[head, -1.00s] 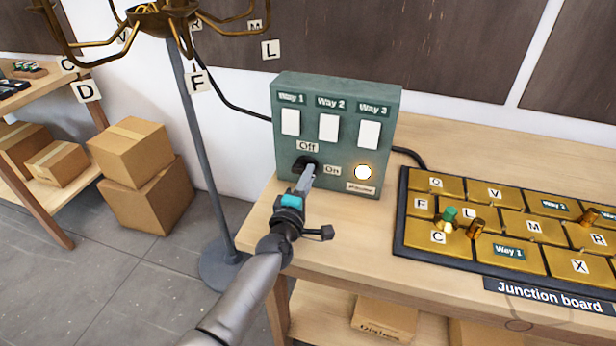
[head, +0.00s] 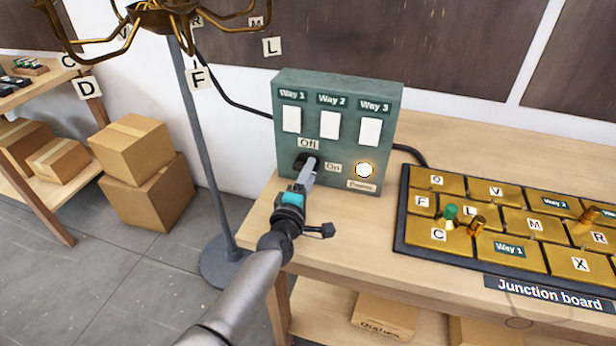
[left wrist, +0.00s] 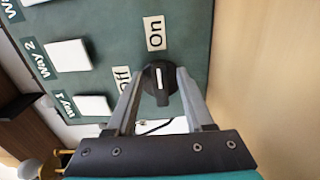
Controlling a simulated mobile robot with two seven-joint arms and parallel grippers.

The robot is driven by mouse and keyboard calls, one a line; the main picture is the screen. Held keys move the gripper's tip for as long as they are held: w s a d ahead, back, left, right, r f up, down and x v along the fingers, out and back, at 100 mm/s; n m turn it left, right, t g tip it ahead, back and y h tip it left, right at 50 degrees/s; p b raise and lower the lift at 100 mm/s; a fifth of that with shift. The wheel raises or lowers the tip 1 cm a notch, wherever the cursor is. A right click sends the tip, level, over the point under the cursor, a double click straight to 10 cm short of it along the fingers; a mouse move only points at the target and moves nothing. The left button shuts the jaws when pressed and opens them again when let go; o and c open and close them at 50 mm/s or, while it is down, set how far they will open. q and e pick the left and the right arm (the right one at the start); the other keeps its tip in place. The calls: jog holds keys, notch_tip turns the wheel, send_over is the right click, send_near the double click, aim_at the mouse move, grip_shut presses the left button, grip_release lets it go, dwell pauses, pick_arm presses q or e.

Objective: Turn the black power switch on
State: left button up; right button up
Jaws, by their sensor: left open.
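The black power switch (head: 300,161) is a rotary knob at the lower left of the green switch box (head: 285,135). An "Off" label (head: 308,143) is above it and an "On" label (head: 333,168) to its right. My left gripper (head: 311,168) is at the knob, partly covering it. In the left wrist view, the open fingers (left wrist: 161,74) stand either side of the knob (left wrist: 161,98); contact cannot be told. The knob's white mark lies in line with the "On" label (left wrist: 155,33). The round power lamp (head: 365,170) glows white. The right gripper is out of view.
Three white way switches (head: 330,125) are above the knob. The junction board (head: 455,255) lies to the right on the wooden table (head: 425,135). A grey lamp stand (head: 200,150) is left of the table. Cardboard boxes (head: 145,200) are further left.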

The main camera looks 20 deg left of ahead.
pick_arm(q)
jog(key=shift+s, duration=0.1)
jog(key=s, duration=0.5)
jog(key=s+p, duration=0.1)
jog(key=s, duration=0.4)
jog(key=s+p, duration=0.1)
jog(key=s, duration=0.4)
jog(key=shift+a, duration=0.25)
jog(key=shift+d, duration=0.1)
